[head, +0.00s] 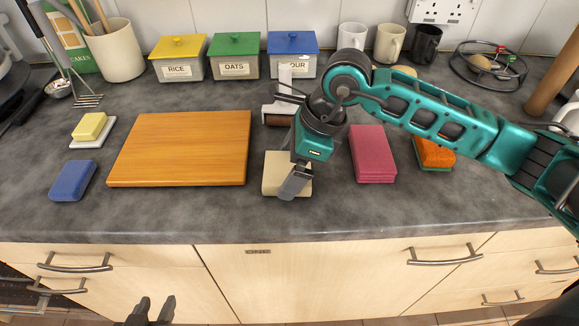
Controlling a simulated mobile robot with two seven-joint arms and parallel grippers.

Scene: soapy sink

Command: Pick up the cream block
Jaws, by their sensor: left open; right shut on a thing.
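The cream block (272,180) lies on the dark worktop, right of the wooden board and near the front edge. My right gripper (294,188) reaches down over its right side and is shut on it. The gripper hides part of the block. The block appears to be at worktop level; I cannot tell whether it is lifted. My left gripper (151,309) is open and empty, low in front of the cupboards.
A wooden board (180,150) lies to the left, with a blue block (73,180) and a yellow block (89,126) on a white dish beyond it. A pink block (372,153) and an orange-and-green sponge (434,152) lie to the right. Tins (235,55) stand behind.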

